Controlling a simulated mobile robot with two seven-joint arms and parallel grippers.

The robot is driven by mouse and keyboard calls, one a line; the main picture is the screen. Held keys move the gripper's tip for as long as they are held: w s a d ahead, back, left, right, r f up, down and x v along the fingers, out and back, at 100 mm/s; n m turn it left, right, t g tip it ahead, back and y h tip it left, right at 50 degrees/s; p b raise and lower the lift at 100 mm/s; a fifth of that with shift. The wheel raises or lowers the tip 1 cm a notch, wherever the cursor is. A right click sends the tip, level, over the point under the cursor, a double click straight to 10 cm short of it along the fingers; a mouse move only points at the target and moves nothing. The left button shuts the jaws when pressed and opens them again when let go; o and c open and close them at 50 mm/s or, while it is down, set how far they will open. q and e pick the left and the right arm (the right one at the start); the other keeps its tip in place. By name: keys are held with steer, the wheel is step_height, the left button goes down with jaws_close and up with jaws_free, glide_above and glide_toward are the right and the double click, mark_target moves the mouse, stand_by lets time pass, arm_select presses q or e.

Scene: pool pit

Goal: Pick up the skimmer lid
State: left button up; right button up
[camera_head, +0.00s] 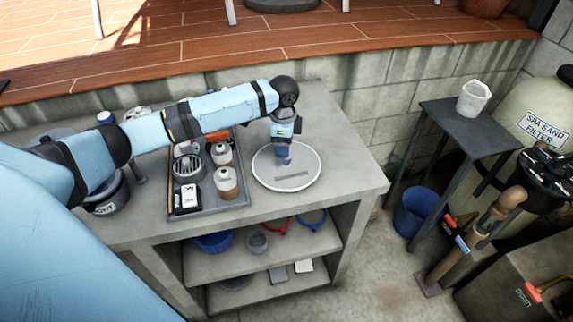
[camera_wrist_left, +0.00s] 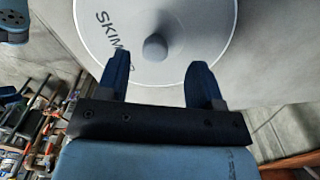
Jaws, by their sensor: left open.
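The skimmer lid (camera_head: 304,178) is a round white disc lying flat on the right part of the grey bench top. In the left wrist view the lid (camera_wrist_left: 195,28) shows part of its dark lettering and a round grey knob (camera_wrist_left: 154,47) at its middle. My left gripper (camera_head: 284,158) is over the lid, pointing down. In the left wrist view its two blue fingers (camera_wrist_left: 156,75) are open, and the knob shows ahead of the gap between them. In the head view the gripper hides the knob.
A grey tray (camera_head: 208,208) with bottles and a round basket (camera_head: 187,168) stands left of the lid. The bench top (camera_head: 345,180) is clear to the lid's right. A dark side table (camera_head: 463,128) with a white cup (camera_head: 473,98) stands further right, beside the sand filter (camera_head: 520,98).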

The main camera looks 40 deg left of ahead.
arm_select(q)
steer(key=f, duration=0.3)
steer(key=d+f, duration=0.1)
steer(key=f, duration=0.1)
steer(key=shift+f, duration=0.15)
jaws_close()
step_height(320, 180, up, 20)
stand_by(0.6)
